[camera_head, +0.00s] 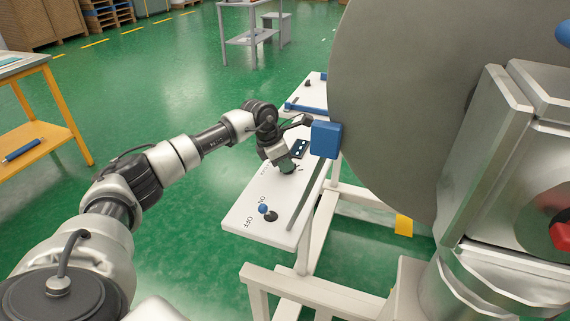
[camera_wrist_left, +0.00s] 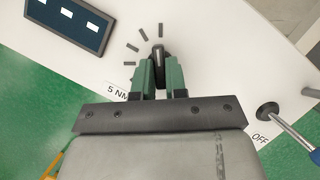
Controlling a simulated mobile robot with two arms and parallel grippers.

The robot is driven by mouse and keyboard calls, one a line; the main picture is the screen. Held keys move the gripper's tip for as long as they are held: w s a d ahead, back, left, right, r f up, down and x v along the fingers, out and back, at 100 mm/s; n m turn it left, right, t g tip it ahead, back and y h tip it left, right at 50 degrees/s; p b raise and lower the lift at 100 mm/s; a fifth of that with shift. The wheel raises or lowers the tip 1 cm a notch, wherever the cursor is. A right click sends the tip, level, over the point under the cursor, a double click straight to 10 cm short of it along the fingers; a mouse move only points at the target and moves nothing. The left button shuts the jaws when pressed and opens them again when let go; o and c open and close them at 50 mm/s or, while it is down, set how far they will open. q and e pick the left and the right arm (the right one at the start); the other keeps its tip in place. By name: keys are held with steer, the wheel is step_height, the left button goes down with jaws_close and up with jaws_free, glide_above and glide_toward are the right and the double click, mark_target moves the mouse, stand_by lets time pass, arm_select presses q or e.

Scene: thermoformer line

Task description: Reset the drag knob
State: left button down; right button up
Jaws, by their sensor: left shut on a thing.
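The drag knob (camera_wrist_left: 158,55) is a small dark knob with a pale line on top, set in the white panel with dark tick marks around its far side. My left gripper (camera_wrist_left: 158,74) has green fingers that are shut on the knob, one on each side. In the head view my left gripper (camera_head: 287,166) is down at the white panel (camera_head: 246,211), and its wrist hides the knob. A "5 NM" label lies to the left of the fingers in the wrist view. My right gripper is not in view.
A blue-tipped lever (camera_head: 263,209) stands by an "OFF" label at the panel's near end. A dark display (camera_wrist_left: 68,22) sits beside the knob. A large grey disc (camera_head: 400,100) and blue block (camera_head: 325,139) stand close on the right.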

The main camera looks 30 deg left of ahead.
arm_select(q)
steer(key=shift+s+f+m, duration=0.1)
steer(key=shift+f+m, duration=0.15)
steer(key=shift+m, duration=0.25)
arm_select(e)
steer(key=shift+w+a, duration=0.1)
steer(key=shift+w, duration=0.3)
arm_select(q)
steer(key=c, duration=1.2)
jaws_free()
steer(key=shift+s, duration=0.1)
steer(key=shift+o, duration=0.2)
steer(key=shift+w, duration=0.25)
steer(key=shift+r, duration=0.1)
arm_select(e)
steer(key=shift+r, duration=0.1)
arm_select(q)
steer(key=shift+r, duration=0.1)
steer(key=v, duration=1)
steer(key=shift+a+r, duration=0.25)
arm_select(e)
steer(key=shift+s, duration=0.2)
